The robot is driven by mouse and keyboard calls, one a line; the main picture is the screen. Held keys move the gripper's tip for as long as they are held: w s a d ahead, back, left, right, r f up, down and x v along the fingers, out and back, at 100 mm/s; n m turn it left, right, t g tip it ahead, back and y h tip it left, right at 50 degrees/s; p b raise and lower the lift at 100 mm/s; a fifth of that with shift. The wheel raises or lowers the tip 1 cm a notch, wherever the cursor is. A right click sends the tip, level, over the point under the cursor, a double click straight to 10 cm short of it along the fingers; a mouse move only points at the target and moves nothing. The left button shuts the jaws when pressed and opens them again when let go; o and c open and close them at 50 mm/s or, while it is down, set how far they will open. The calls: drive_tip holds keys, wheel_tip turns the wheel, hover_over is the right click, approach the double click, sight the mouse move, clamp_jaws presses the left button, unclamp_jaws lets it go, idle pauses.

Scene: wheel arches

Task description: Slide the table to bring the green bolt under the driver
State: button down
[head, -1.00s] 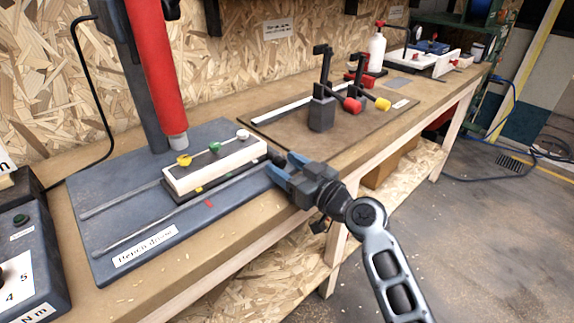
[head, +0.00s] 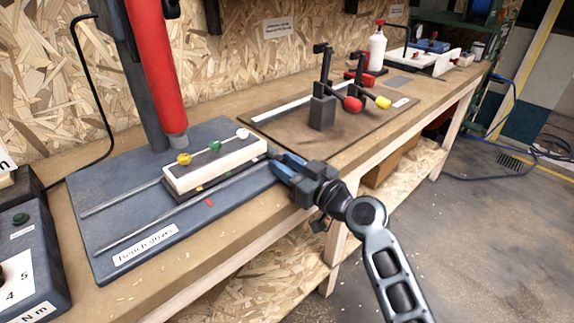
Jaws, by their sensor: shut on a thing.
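The sliding table (head: 218,168) is a pale block on a dark base, sitting on rails on the grey bench driver plate (head: 135,225). Along its top stand a yellow bolt (head: 184,159), the green bolt (head: 215,146) and a white bolt (head: 242,134). The red driver (head: 160,70) hangs upright, its grey tip (head: 178,140) near the yellow bolt, with the green bolt to its right. My gripper (head: 277,160) is at the table's right end, shut on the table's dark handle, which its fingers mostly hide. A red mark (head: 209,203) lies on the plate by the front rail.
A torque box (head: 28,260) stands at the left. Right of the plate is a brown board with dark toggle clamps (head: 323,105) tipped red and yellow. A white bottle (head: 376,52) stands farther back. The bench front edge runs below my gripper.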

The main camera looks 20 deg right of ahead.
sight(263, 194)
drive_tip(key=a, duration=0.2)
drive_tip(key=s+a, duration=0.1)
drive_tip(key=a, duration=0.1)
drive_tip(key=s+a, duration=0.1)
drive_tip(key=a, duration=0.1)
drive_tip(key=shift+s+a, duration=0.1)
drive_tip(key=shift+a, duration=0.25)
drive_tip(key=c, duration=0.8)
unclamp_jaws()
drive_tip(key=shift+s, duration=0.1)
drive_tip(key=b+v, duration=0.1)
drive_tip(key=v, duration=0.6)
drive_tip(key=shift+s+d, duration=0.15)
drive_tip(key=shift+s, duration=0.1)
